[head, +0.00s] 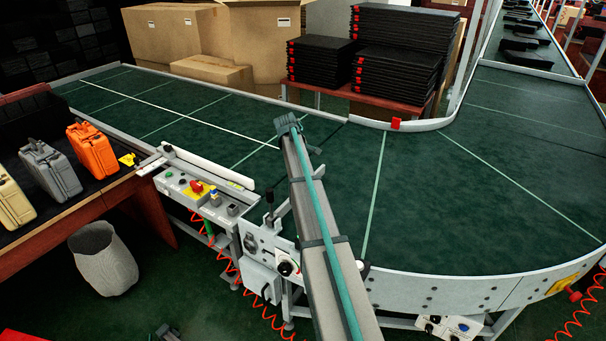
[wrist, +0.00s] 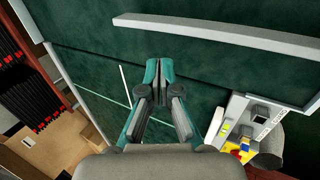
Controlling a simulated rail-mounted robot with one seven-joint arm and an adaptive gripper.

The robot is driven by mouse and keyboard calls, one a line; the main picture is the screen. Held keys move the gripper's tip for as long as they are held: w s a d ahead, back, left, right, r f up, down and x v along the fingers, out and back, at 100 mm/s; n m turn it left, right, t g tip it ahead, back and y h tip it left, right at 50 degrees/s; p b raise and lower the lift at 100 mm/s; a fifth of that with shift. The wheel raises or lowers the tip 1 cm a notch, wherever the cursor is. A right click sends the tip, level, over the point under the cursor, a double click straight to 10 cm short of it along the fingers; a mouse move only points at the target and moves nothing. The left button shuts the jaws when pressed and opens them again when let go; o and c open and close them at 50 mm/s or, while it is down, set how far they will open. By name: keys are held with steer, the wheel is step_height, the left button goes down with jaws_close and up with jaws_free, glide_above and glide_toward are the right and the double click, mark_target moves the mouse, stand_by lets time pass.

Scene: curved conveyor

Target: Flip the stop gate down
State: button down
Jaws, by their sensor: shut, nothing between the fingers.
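My gripper (head: 287,122) is at the far end of my arm, above the green conveyor, in the head view. In the wrist view my gripper (wrist: 164,72) has its teal and grey fingertips together, with nothing between them. A long pale bar (wrist: 220,36), which looks like the stop gate, runs across the belt above the fingers in that view, apart from them. Its right end is out of frame. In the head view my arm seems to cover most of the bar. I cannot tell how high it stands over the belt.
A control box (head: 205,192) with a red button is at the conveyor's near edge; its panel also shows in the wrist view (wrist: 245,130). Cardboard boxes (head: 262,45) and stacked black trays (head: 395,75) stand behind the far rail. The visible curved belt (head: 470,190) is clear.

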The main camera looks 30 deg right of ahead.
step_height(320, 180, up, 4)
steer(key=shift+f+b, duration=0.15)
steer(key=shift+b, duration=0.2)
